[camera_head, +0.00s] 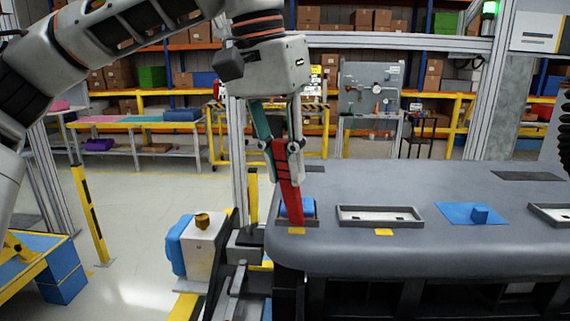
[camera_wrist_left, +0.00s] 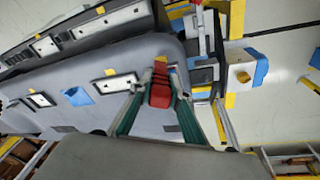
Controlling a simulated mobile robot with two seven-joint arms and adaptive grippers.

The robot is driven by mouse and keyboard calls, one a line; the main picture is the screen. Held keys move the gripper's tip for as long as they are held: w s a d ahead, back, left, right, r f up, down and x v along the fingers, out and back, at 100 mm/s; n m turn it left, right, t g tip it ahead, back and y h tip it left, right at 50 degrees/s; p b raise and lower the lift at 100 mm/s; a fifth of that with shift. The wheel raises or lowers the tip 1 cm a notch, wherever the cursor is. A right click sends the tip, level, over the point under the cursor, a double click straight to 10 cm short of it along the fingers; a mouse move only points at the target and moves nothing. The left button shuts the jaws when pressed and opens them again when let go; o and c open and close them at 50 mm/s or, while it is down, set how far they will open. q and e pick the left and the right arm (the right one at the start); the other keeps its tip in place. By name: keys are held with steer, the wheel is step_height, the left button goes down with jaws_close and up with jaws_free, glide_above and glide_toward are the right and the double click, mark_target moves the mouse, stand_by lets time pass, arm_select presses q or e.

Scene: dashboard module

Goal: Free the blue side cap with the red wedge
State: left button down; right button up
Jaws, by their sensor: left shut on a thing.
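The red wedge (camera_head: 286,178) is held between the fingers of my left gripper (camera_head: 284,147), pointing down with its lower end over the near left end of the grey dashboard (camera_head: 390,250). The blue side cap (camera_head: 308,207) sits in a small dark-framed recess there. The wedge covers part of the cap, and I cannot tell whether they touch. In the left wrist view the red wedge (camera_wrist_left: 161,90) shows between the green-sided fingers of my left gripper (camera_wrist_left: 163,80).
A long framed slot (camera_head: 379,216) lies right of the cap. A blue mat with a small blue block (camera_head: 480,213) lies further right.

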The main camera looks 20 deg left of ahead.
arm_select(q)
steer(key=shift+f, duration=0.15)
stand_by(0.5)
steer(key=shift+f, duration=0.55)
stand_by(0.8)
